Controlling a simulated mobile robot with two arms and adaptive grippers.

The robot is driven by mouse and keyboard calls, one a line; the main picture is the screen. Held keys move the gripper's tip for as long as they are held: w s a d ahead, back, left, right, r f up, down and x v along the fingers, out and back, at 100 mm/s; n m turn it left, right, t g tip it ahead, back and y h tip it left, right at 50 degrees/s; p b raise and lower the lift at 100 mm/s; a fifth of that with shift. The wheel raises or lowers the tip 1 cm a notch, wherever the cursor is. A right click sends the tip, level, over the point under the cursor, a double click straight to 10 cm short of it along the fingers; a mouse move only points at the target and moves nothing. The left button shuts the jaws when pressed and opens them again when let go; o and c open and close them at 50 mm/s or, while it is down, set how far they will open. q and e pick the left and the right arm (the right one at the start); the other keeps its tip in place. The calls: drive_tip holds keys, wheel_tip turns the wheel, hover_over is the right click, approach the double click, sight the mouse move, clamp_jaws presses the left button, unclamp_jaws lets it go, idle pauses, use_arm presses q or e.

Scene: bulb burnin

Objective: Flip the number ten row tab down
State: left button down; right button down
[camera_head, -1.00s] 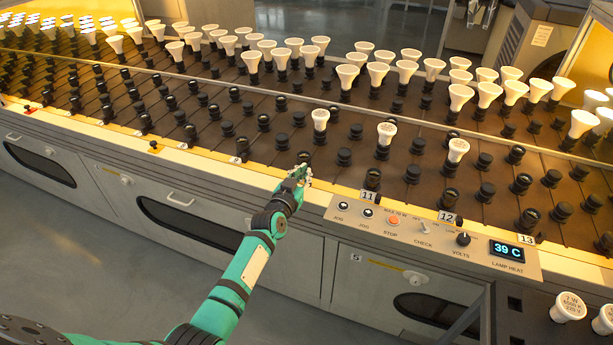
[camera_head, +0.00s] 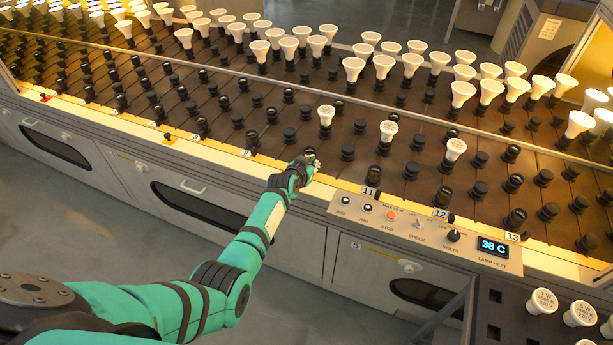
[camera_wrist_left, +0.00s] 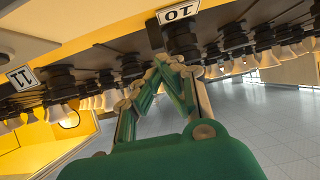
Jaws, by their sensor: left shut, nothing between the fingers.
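The number 10 tab (camera_wrist_left: 178,12) shows in the left wrist view as a white plate with black digits, upside down, at the top edge. A dark piece beside it reaches toward my fingers. I cannot tell whether the tab is up or down. My left gripper (camera_wrist_left: 166,62) is shut and empty, its tips just below the plate in that picture; contact is unclear. In the head view my left gripper (camera_head: 309,158) is at the rack's yellow front edge, between the 9 and 11 tabs, and hides the number 10 tab. My right gripper is out of view.
The number 11 tab (camera_head: 371,192) is just right of my gripper, above the control panel (camera_head: 425,230). Rows of black sockets and white bulbs (camera_head: 326,115) fill the rack behind. A yellow tab (camera_head: 168,138) is farther left. Loose bulbs (camera_head: 541,301) stand at lower right.

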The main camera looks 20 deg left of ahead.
use_arm(q)
drive_tip(key=shift+r+p, duration=0.7)
drive_tip(key=shift+r, duration=0.1)
drive_tip(key=shift+r, duration=0.2)
drive_tip(key=s+r+p, duration=0.4)
drive_tip(key=s+r, duration=0.3)
drive_tip(key=r, duration=0.3)
drive_tip(key=shift+r, duration=0.3)
drive_tip(key=shift+a, duration=0.1)
